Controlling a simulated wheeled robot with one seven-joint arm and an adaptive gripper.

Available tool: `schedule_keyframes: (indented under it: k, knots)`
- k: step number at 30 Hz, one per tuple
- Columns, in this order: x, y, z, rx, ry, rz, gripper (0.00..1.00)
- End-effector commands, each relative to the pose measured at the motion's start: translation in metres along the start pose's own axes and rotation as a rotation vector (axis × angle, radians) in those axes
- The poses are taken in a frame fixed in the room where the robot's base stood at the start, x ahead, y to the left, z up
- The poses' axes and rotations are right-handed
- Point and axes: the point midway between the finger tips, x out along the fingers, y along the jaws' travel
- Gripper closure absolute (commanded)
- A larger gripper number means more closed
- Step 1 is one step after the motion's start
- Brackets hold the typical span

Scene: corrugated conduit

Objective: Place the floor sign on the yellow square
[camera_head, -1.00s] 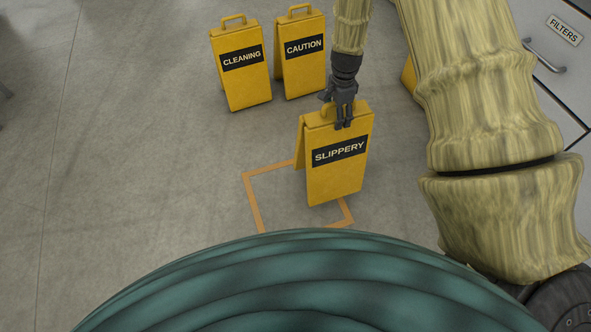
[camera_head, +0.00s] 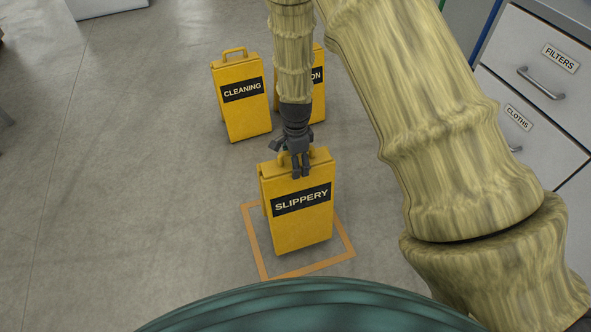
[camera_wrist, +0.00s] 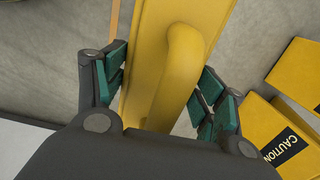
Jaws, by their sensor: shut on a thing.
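The yellow SLIPPERY floor sign (camera_head: 303,222) is upright in the head view, over the outlined square (camera_head: 255,243) on the floor. I cannot tell whether its base touches the floor. My gripper (camera_head: 300,172) is shut on its top handle. In the wrist view the yellow handle (camera_wrist: 178,75) lies between the green-padded fingers of my gripper (camera_wrist: 165,95). The sign hides part of the square's outline; its left, front and right edges show.
A CLEANING sign (camera_head: 242,108) stands behind to the left. Another yellow sign (camera_head: 317,105) beside it is partly hidden by my arm; the wrist view shows a CAUTION label (camera_wrist: 283,146). Drawers labelled FILTERS (camera_head: 535,75) and CLOTHS stand at right. The left floor is clear.

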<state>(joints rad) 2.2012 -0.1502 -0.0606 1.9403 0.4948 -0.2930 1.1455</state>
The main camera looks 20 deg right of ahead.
Motion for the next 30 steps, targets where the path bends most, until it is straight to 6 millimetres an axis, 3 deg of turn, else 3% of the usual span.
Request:
schedule_keyframes:
  k: [12,24,25,28,30]
  knots:
    - [0.033,0.0,0.001,0.001,0.0,-0.002,1.0]
    - [0.036,0.0,0.001,0.001,0.0,-0.001,1.0]
    - [0.037,0.0,0.001,0.001,0.0,0.0,0.26]
    - [0.037,0.001,0.001,0.001,0.0,0.0,0.08]
    - [0.037,0.001,0.001,0.001,0.0,0.0,0.08]
